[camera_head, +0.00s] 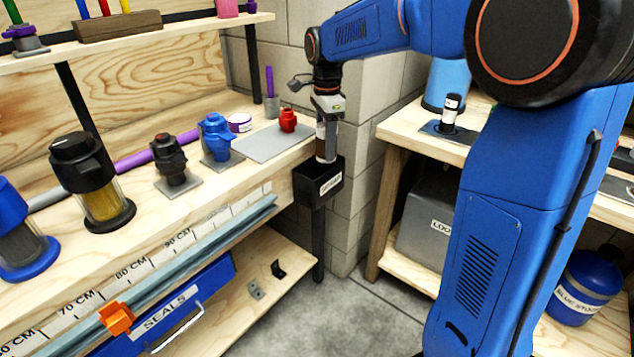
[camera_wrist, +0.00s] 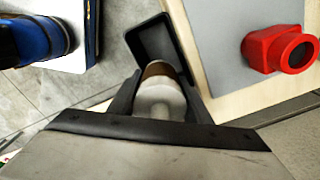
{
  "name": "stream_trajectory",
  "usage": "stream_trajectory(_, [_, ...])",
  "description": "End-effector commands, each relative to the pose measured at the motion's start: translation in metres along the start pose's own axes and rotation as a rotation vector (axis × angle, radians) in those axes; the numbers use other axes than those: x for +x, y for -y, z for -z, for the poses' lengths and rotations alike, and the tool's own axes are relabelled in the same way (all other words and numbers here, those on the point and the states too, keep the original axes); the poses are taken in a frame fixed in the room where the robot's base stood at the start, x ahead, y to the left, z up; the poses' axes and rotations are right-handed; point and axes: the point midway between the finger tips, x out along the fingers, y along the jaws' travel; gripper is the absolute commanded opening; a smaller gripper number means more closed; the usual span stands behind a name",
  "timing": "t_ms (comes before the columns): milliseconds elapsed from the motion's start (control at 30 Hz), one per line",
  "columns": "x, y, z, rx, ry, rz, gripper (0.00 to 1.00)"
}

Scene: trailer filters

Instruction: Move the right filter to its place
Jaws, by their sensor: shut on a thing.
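My gripper (camera_head: 327,112) is shut on a filter, a pale cylinder with a dark brown band (camera_head: 326,150). The filter hangs upright below the jaws, its lower end at the mouth of a small black bin (camera_head: 304,186) with a white label. I cannot tell whether that end is inside the bin or just above it. In the wrist view the filter (camera_wrist: 159,92) sits between the fingers and overlaps the black bin (camera_wrist: 143,35). A similar small white and black cylinder (camera_head: 451,108) stands on a dark pad on the right bench.
A red fitting (camera_head: 288,119) stands on a grey mat (camera_head: 262,144) beside the bin. A blue fitting (camera_head: 214,138), a black fitting (camera_head: 169,158) and a clear-bowled housing (camera_head: 103,203) line the left bench. The right bench (camera_head: 412,130) stands across a floor gap.

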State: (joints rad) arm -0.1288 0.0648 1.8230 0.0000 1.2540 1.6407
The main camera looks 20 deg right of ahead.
Motion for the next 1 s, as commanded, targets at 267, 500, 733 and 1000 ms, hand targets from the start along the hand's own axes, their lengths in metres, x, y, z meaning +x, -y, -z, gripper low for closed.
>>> stream_trajectory(267, [0.008, 0.000, 0.000, 0.000, 0.000, 0.000, 0.21])
stream_trajectory(500, [0.008, 0.000, 0.000, 0.000, 0.000, 0.000, 0.56])
stream_trajectory(733, [0.008, 0.000, 0.000, 0.000, 0.000, 0.000, 0.66])
stream_trajectory(1000, [-0.009, 0.001, 0.000, 0.000, 0.001, 0.003, 0.66])
